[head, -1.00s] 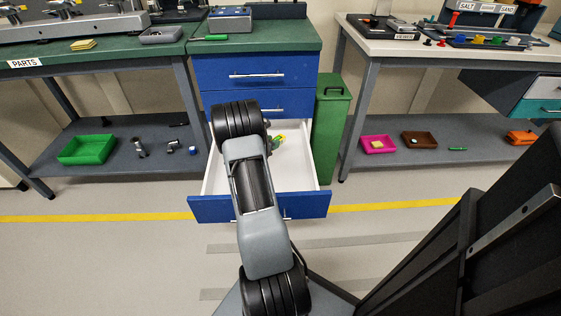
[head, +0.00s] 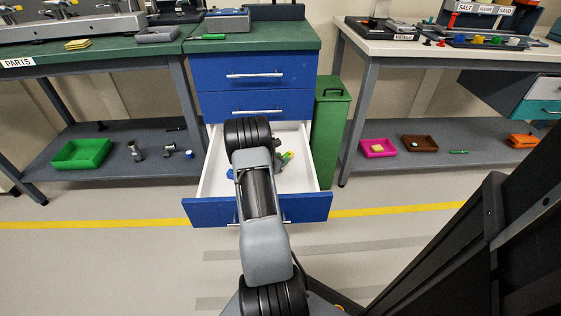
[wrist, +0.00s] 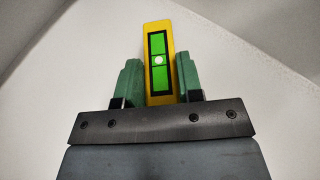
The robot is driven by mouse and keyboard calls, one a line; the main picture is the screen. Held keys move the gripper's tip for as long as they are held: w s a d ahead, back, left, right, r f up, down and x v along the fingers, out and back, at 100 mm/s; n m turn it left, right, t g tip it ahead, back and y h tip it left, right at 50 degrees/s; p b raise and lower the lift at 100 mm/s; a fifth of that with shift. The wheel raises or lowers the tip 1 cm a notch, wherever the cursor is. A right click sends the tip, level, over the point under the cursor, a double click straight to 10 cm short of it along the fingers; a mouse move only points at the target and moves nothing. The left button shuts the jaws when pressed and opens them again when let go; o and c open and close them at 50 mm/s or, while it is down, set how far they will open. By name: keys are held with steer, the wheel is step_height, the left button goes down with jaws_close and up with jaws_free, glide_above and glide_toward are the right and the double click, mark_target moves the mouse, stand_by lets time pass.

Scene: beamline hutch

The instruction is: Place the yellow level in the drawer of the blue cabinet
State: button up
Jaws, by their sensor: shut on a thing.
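The yellow level (wrist: 152,92), with a green window and a white dot, stands between the green fingers of my gripper (wrist: 160,85) in the wrist view, which are shut on it. In the head view the level (head: 290,156) shows as a small yellow and green piece over the open drawer, partly hidden by my arm. The blue cabinet (head: 252,72) has its bottom drawer (head: 307,177) pulled out, with a white inside and blue front. My gripper is within the drawer's outline; I cannot tell whether the level touches the drawer floor.
A green bin (head: 331,130) stands close to the drawer's right side. Workbenches with lower shelves flank the cabinet; a green tray (head: 81,153) is on the left shelf, pink (head: 377,148) and brown (head: 420,144) trays on the right. A small blue item (head: 230,173) shows inside the drawer, left of my arm.

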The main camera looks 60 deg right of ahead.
steer(key=shift+f, duration=0.15)
steer(key=o, duration=1)
steer(key=shift+r, duration=0.25)
steer(key=shift+a+r, duration=0.15)
steer(key=shift+a, duration=0.1)
steer(key=p+v, duration=0.3)
steer(key=v, duration=0.8)
steer(key=shift+w+a, duration=0.15)
steer(key=shift+a, duration=0.1)
